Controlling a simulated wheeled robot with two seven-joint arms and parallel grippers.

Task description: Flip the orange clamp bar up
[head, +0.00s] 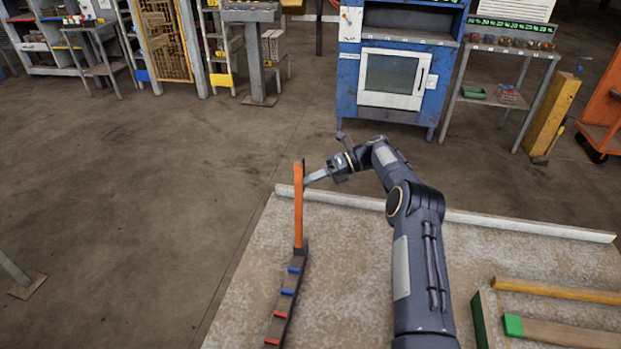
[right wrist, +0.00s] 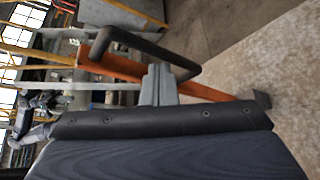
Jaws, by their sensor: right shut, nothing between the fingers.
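The orange clamp bar (head: 298,210) stands about upright in the head view. Its lower end meets a dark rail (head: 283,309) with red and blue pieces on it. My right gripper (head: 309,180) is beside the bar's upper part, on its right, shut and empty. In the right wrist view the bar (right wrist: 112,68) runs behind the shut fingers (right wrist: 160,75) and has a black loop handle (right wrist: 142,44). I cannot tell whether the fingertips touch the bar. My left gripper is not in view.
The rail lies on a speckled tabletop (head: 345,270) with a pale strip (head: 500,222) along its far edge. A green-ended wooden piece (head: 560,332) and a yellow bar (head: 560,291) lie at the right. The tabletop between rail and right arm is clear.

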